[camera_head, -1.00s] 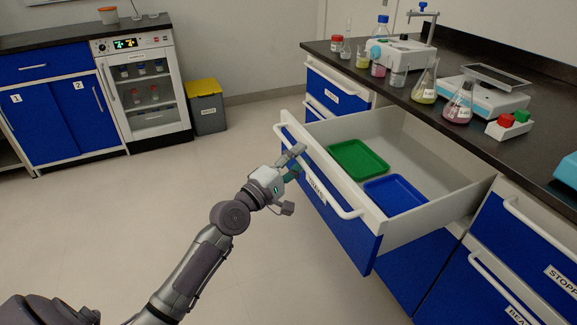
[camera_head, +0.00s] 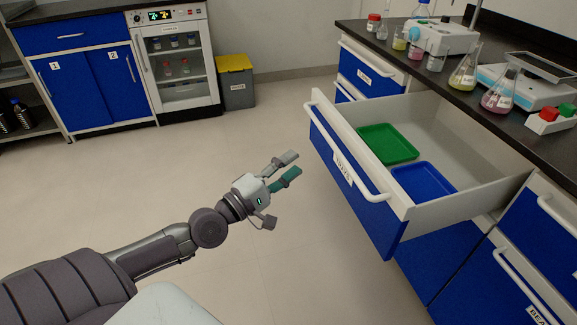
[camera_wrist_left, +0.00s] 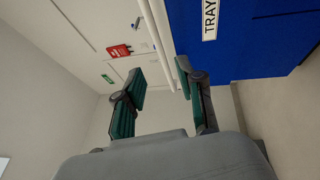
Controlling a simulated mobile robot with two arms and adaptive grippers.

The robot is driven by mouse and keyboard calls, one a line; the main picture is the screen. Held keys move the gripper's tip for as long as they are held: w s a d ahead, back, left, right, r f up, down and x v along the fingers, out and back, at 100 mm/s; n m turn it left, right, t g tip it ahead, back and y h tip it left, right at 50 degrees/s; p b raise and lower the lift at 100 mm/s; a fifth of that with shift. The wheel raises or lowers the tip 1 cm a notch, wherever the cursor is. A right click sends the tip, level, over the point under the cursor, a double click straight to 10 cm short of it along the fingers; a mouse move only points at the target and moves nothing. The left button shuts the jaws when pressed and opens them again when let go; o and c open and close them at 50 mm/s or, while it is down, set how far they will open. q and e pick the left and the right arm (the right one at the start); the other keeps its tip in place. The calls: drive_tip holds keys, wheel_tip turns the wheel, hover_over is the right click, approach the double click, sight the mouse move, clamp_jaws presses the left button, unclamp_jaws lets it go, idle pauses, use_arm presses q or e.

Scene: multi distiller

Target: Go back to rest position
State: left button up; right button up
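My left gripper (camera_head: 287,166) is open and empty, in mid-air over the floor to the left of the open drawer (camera_head: 362,188). Its two teal-padded fingers are apart, also in the left wrist view (camera_wrist_left: 160,98), with nothing between them. The drawer is pulled out, with a white handle (camera_head: 335,163) on its blue front. The gripper is apart from the handle. A green tray (camera_head: 388,145) and a blue tray (camera_head: 423,181) lie inside the drawer. The wrist view shows the drawer's blue front (camera_wrist_left: 245,40) with its tray label. My right gripper is not in view.
The black counter (camera_head: 450,95) above the drawers holds flasks, a balance and other lab gear. A glass-fronted oven (camera_head: 178,70), blue cabinets (camera_head: 92,88) and a grey bin with a yellow lid (camera_head: 237,92) stand at the back. The floor between is clear.

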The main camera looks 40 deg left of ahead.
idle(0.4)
